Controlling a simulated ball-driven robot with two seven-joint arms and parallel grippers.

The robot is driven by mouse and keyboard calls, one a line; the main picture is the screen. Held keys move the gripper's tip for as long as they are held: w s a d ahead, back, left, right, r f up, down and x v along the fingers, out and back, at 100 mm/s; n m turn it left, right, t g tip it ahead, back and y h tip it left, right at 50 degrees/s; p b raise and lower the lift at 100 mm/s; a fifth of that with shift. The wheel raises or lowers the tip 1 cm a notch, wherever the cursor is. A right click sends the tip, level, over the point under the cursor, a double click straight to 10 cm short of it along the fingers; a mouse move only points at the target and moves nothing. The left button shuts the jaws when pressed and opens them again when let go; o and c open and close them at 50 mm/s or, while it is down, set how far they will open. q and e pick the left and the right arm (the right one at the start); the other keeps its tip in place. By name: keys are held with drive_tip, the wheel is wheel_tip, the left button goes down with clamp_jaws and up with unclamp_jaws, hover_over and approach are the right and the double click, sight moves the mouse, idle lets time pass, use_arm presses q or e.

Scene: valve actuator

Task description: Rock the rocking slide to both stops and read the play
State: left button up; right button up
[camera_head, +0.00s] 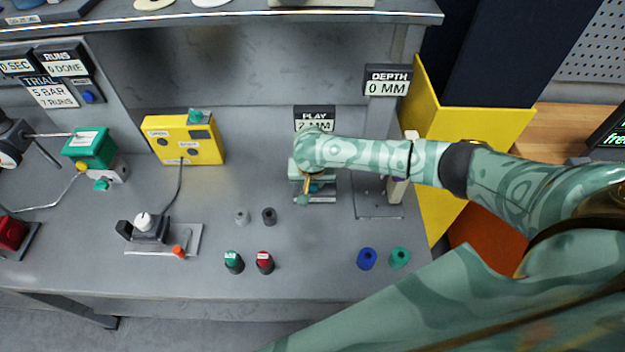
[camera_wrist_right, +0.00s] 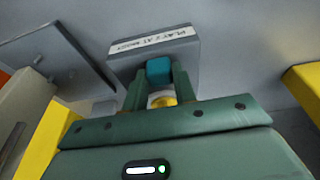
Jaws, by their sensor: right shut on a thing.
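The rocking slide's fixture (camera_head: 318,198) stands on the bench below the PLAY display (camera_head: 314,112), partly hidden by my right arm. The display's lower line is partly covered; it seems to read 2 MM. My right gripper (camera_head: 309,186) reaches down over the fixture. My left gripper is not in view.
A DEPTH display (camera_head: 387,80) reads 0 MM at the right, near a yellow panel (camera_head: 440,130). A yellow box (camera_head: 184,140) is at the left.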

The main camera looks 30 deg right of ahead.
drive_tip(key=shift+s+d+p, duration=0.1)
drive_tip(key=shift+d+p, duration=0.05)
drive_tip(key=shift+p, duration=0.85)
idle(1.2)
drive_tip(key=shift+s+d+p, duration=0.2)
drive_tip(key=shift+d+p, duration=0.25)
idle(0.7)
drive_tip(key=shift+a+p, duration=0.35)
drive_tip(key=shift+p, duration=0.45)
idle(1.3)
drive_tip(key=shift+f, duration=0.1)
drive_tip(key=o, duration=1)
drive_tip(key=shift+w, duration=0.1)
drive_tip(key=shift+c, duration=0.2)
